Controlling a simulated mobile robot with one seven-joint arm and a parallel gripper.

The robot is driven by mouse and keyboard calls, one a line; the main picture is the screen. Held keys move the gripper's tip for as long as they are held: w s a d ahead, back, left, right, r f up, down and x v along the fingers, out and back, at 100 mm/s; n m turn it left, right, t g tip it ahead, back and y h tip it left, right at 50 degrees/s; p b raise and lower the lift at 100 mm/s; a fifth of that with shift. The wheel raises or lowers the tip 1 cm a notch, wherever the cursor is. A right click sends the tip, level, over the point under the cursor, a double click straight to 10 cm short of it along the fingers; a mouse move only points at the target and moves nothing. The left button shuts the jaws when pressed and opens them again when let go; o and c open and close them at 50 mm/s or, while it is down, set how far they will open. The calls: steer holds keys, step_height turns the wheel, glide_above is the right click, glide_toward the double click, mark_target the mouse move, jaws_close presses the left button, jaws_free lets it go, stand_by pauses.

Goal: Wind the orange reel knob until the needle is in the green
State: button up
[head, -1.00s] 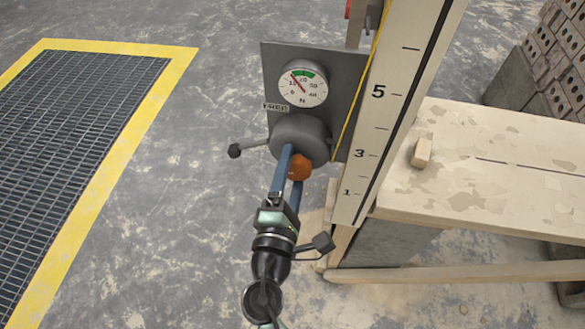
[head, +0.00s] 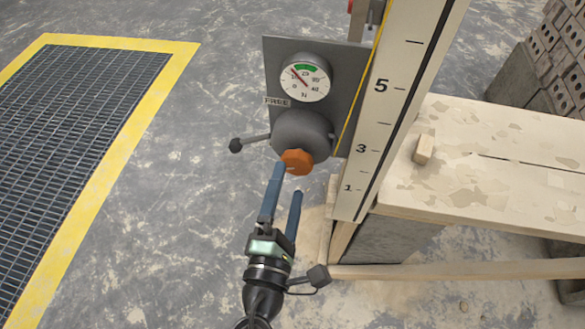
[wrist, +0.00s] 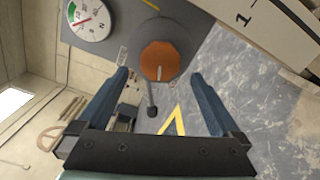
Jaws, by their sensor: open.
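The orange knob (head: 296,162) sits on the front of the grey round reel (head: 303,133), which is fixed to a grey plate. In the wrist view the knob (wrist: 160,62) faces me, between and beyond the fingertips. My gripper (head: 288,181) is open and empty, its two blue fingers pointing at the knob from just below, apart from it. The white gauge (head: 306,84) is above the reel. Its red needle points up and left, close to the left end of the green band; I cannot tell whether it touches the green. The gauge (wrist: 88,20) also shows in the wrist view.
A crank arm with a dark ball (head: 236,146) sticks out left of the reel. A "FREE" label (head: 277,101) is below the gauge. A numbered board (head: 403,85) and a mortar-stained bench (head: 490,180) stand at the right. A yellow-edged floor grate (head: 80,110) lies left.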

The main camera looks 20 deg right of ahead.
mark_target(296, 169)
steer(key=v, duration=0.7)
steer(key=shift+s+a, duration=0.15)
steer(key=shift+s, duration=0.1)
stand_by(0.9)
steer(key=w+d+n+p, duration=0.1)
steer(key=w+d+n, duration=0.1)
steer(key=w+n, duration=0.1)
steer(key=w+d+n+p, duration=0.2)
steer(key=w+n, duration=0.1)
steer(key=n, duration=0.2)
steer(key=w+d+n+p, duration=0.2)
steer(key=w+d+n, duration=0.1)
steer(key=n, duration=0.1)
steer(key=shift+w+n, duration=0.35)
steer(key=shift+n, duration=0.05)
steer(key=shift+f, duration=0.1)
steer(key=c, duration=1.3)
